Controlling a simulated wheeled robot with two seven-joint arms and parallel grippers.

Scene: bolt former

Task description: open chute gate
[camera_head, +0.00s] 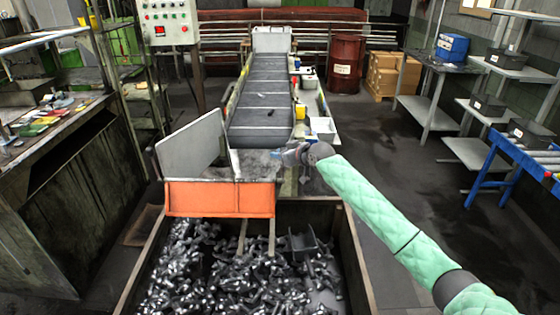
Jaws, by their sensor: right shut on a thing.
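The chute (252,163) is a grey metal trough at the near end of the conveyor. An orange panel (219,199) hangs across its front, and an upright grey plate (191,145) stands at its left side. I cannot tell which of these parts is the gate. My right gripper (281,155) is at the chute's right edge, fingers pointing left. It is shut on a small part there, mostly hidden by the fingers, perhaps a handle. My left gripper is out of view.
A bin (357,259) full of shiny metal parts stands below the chute. The inclined conveyor (264,98) runs away behind it. A control box (167,23) is at upper left, a workbench (75,140) at left. Open floor and a blue roller stand (493,167) lie to the right.

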